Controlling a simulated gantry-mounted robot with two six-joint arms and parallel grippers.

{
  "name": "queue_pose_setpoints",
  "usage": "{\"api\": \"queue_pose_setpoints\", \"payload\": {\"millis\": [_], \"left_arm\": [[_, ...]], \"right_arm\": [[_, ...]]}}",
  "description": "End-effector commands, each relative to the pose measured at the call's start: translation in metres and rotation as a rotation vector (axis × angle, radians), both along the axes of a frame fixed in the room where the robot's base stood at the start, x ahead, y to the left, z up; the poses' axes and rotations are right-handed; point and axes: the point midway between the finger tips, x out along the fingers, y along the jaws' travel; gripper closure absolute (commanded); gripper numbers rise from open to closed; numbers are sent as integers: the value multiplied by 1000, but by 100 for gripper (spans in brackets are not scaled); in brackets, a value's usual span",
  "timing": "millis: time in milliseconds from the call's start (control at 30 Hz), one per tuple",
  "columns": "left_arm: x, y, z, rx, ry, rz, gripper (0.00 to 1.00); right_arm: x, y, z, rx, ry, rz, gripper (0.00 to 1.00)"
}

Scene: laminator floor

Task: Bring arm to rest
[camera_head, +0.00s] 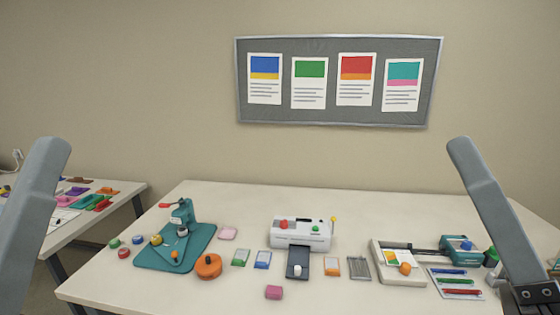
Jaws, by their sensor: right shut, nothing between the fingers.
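My right arm comes in at the right edge, and its dark end with the right gripper (532,294) is at the bottom right corner, partly cut off by the frame. The right gripper is shut and empty, beside the right end of the table (200,291). My left arm shows only as a grey link at the left edge; its gripper is out of view.
The front middle is mostly clear. A side table (128,191) stands left.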

Motion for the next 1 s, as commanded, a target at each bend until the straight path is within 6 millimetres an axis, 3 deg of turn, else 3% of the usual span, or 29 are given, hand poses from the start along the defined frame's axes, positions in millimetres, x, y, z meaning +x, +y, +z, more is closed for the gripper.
{"api": "queue_pose_setpoints", "payload": {"millis": [33,100,200,233,467,800,900,1000], "left_arm": [[0,0,-1,0,0,0,20],[0,0,-1,0,0,0,20],[0,0,1,0,1,0,20],[1,0,34,0,4,0,20],[0,0,135,0,-1,0,20],[0,0,300,0,0,0,20],[0,0,342,0,0,0,20],[0,0,369,0,0,0,20]], "right_arm": [[-20,-14,10,-88,-72,-173,100],[-34,-30,13,-222,-117,-420,100],[-30,-37,12,-428,-122,-662,100],[-30,-37,46,-415,-123,-649,100],[-29,-37,145,-410,-120,-642,100],[-29,-37,310,-410,-119,-640,100],[-28,-37,351,-411,-119,-639,100],[-28,-37,378,-411,-119,-639,100]]}}
